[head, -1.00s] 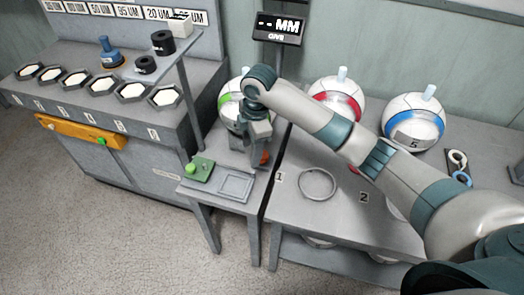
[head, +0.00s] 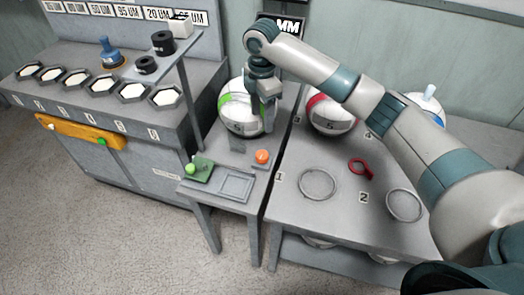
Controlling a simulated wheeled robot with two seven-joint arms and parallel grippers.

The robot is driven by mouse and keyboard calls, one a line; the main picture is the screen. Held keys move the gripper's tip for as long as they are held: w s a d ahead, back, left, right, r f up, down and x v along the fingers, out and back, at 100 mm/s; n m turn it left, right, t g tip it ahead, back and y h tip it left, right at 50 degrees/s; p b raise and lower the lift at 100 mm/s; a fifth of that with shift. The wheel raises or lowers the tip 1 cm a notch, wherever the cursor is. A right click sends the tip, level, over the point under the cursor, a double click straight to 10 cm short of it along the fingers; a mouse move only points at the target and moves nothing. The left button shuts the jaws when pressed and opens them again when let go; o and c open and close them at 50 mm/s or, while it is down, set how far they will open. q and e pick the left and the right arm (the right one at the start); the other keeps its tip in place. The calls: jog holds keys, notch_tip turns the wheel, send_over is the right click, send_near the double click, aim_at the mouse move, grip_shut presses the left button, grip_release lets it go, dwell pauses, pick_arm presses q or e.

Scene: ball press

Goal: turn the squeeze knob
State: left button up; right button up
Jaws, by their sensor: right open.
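An orange knob (head: 262,156) stands on the small grey side table. A green knob (head: 191,168) sits on a green plate (head: 201,175) at that table's left edge. No label shows which of the two is the squeeze knob. My right gripper (head: 268,125) points down above and behind the orange knob, apart from it, in front of the green-striped ball (head: 237,98). Its jaws are open and hold nothing that I can see. My left gripper is not in view.
A square tray (head: 236,186) lies in front of the orange knob. The right table carries a ring (head: 318,183), another ring (head: 404,204), a red ring tool (head: 361,168) and a red-striped ball (head: 331,114). A post and shelf stand at left. My arm covers the back right.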

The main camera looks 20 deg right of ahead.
aim_at(262, 154)
notch_tip(262, 154, down, 17)
jog(key=p, duration=0.3)
dwell(0.4)
jog(key=c, duration=1.1)
